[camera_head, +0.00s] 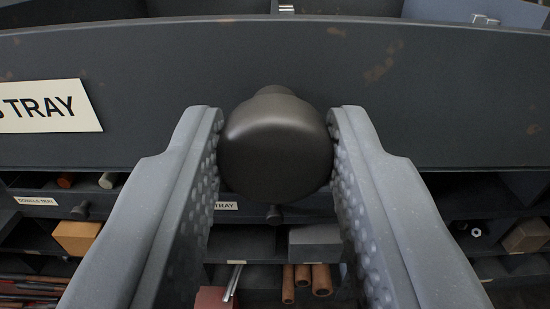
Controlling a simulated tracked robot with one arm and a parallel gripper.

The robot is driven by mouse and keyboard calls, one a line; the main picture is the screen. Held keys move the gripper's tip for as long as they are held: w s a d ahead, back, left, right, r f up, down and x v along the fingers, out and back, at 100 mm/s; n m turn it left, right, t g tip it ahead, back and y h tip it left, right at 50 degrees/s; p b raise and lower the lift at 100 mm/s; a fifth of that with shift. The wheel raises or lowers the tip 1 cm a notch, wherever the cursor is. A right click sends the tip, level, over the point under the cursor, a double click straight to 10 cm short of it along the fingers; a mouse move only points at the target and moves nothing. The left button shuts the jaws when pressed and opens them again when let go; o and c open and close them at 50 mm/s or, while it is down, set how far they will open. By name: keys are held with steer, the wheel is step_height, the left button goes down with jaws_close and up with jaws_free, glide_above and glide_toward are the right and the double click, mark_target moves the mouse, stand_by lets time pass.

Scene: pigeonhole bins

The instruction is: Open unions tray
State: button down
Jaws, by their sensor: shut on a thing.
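A dark grey tray front (350,75) with rusty specks spans the view. A cream label (48,107) on its left is cut off by the picture edge; only "S TRAY" can be read, so I cannot tell the full name. A dark round knob (275,148) stands out from the tray front at the middle. My gripper (274,145) is shut on this knob, with one grey dimpled finger on each side. Behind the front's top edge I see part of the tray's inside, with dividers and a few partly seen items.
Below are pigeonhole bins with a tray labelled "DOWELS TRAY" (37,201) at left and small knobs (275,214). Bins hold an orange block (77,237), brown rods (305,279), a grey block (315,243) and a red block (214,298).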

steer(key=c, duration=1.1)
jaws_free()
steer(key=s+p, duration=0.2)
steer(key=s, duration=1.1)
steer(key=shift+s, duration=0.35)
steer(key=w+d+r+g+y, duration=0.15)
steer(key=w+r, duration=0.25)
steer(key=r, duration=0.7)
steer(key=w+d+r+m+y+p, duration=0.1)
steer(key=w+d+r, duration=0.2)
steer(key=r, duration=0.7)
steer(key=w+d+r+y, duration=0.2)
steer(key=w+r, duration=0.2)
steer(key=r, duration=0.7)
steer(key=s+d+r+h, duration=0.1)
steer(key=s+d+r, duration=0.4)
steer(key=d+r, duration=0.1)
steer(key=s+d+r+h, duration=0.2)
steer(key=s+d+r, duration=0.4)
steer(key=r, duration=0.3)
steer(key=s+d+r+n+g+h, duration=0.1)
steer(key=s+d+r, duration=0.5)
steer(key=d+r, duration=0.2)
steer(key=shift+s+d+r+h+p, duration=0.15)
steer(key=shift+h+p, duration=0.1)
steer(key=shift+p, duration=0.15)
